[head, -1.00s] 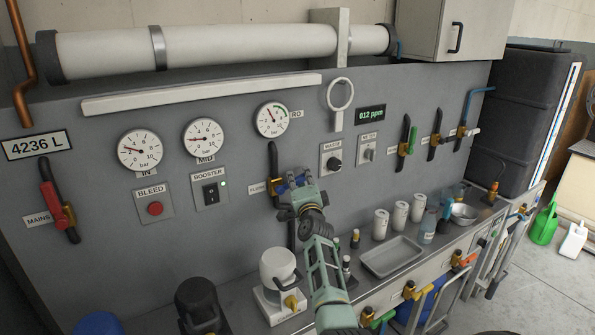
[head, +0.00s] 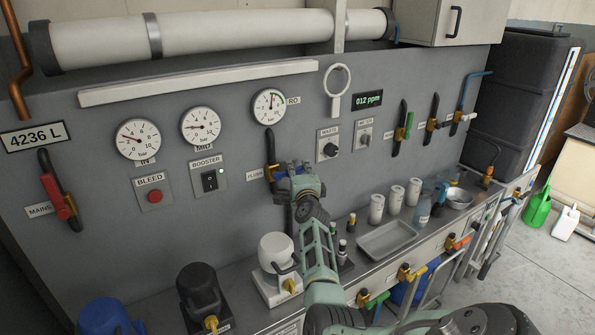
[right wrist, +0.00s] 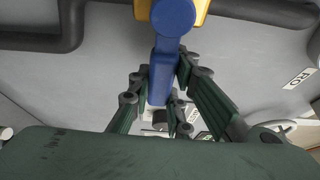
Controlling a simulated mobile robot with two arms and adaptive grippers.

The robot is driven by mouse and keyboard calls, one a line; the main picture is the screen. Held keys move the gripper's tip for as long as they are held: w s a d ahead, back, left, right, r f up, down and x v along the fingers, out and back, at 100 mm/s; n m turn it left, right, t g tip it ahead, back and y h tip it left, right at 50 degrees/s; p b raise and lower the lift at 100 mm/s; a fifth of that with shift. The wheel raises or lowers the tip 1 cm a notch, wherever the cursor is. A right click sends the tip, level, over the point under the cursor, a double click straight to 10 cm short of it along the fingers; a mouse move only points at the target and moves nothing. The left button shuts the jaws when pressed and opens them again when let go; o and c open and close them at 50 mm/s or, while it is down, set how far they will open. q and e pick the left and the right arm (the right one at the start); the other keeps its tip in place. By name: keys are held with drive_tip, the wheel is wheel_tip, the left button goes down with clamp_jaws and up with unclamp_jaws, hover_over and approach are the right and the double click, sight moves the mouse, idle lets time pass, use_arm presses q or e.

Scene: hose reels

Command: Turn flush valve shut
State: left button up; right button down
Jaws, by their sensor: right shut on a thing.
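The flush valve (head: 270,173) is a brass body on a black pipe on the grey panel, beside the FLUSH label (head: 254,174). Its blue handle (right wrist: 172,45) hangs from the brass body (right wrist: 203,8) in the right wrist view and runs down between the fingers. My right gripper (right wrist: 165,95) is shut on this handle. In the head view the right gripper (head: 298,178) covers most of the handle, so its angle is hard to tell there. My left gripper is not in view.
The booster switch (head: 209,180) and gauges are left of and above the valve. A metal tray (head: 387,240) and white canisters (head: 396,198) stand on the bench to the right.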

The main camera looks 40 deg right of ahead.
drive_tip(key=c, duration=1.6)
unclamp_jaws()
drive_tip(key=shift+s, duration=0.1)
drive_tip(key=shift+s+a+f, duration=0.1)
drive_tip(key=shift+s+a, duration=0.15)
drive_tip(key=shift+a, duration=0.05)
drive_tip(key=v, duration=1.1)
drive_tip(key=shift+s, duration=0.15)
